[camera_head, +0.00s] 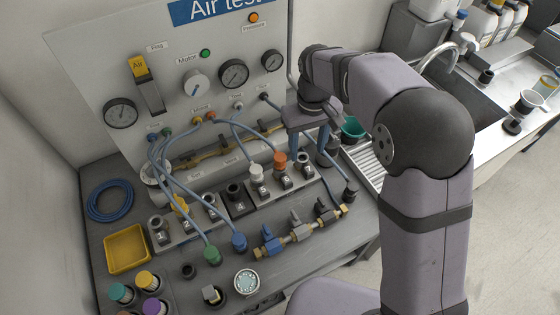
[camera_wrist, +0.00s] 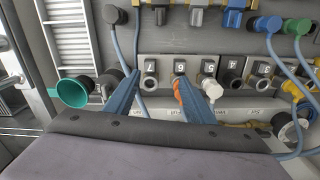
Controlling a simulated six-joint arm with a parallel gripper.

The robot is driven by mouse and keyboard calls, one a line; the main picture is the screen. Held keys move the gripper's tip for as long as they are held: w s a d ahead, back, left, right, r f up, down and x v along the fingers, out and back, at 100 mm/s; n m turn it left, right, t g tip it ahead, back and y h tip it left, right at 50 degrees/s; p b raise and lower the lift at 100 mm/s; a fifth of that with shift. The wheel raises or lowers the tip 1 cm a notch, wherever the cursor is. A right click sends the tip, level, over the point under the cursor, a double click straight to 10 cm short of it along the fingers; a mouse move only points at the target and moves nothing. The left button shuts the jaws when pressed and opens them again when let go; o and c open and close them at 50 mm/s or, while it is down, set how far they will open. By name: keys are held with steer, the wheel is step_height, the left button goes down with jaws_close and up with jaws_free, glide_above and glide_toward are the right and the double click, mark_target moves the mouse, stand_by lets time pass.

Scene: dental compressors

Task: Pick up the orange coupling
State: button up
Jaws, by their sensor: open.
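The orange coupling (camera_head: 280,160) stands on a numbered socket block in the right-hand row, just right of a white coupling (camera_head: 256,171). In the wrist view the orange coupling (camera_wrist: 178,88) shows at the socket marked 6, partly hidden by my right-hand finger. My gripper (camera_head: 309,157) is open and empty, with blue fingers pointing down. In the head view it is just right of the orange coupling, which lies outside the left finger. In the wrist view the gap between the fingertips (camera_wrist: 159,77) faces socket 7 and the edge of socket 6; contact cannot be told.
Blue hoses (camera_head: 181,180) run from the panel to the bench near the sockets. A row of brass valves (camera_head: 298,232) lies in front. A teal cup (camera_head: 352,129) is behind my gripper, and a yellow tray (camera_head: 127,249) is at the left.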

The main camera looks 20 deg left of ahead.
steer(key=n, duration=0.2)
glide_above(280, 157)
steer(key=shift+d+f, duration=0.1)
steer(key=shift+f, duration=0.2)
steer(key=shift+f+p, duration=1.6)
steer(key=shift+f, duration=2.05)
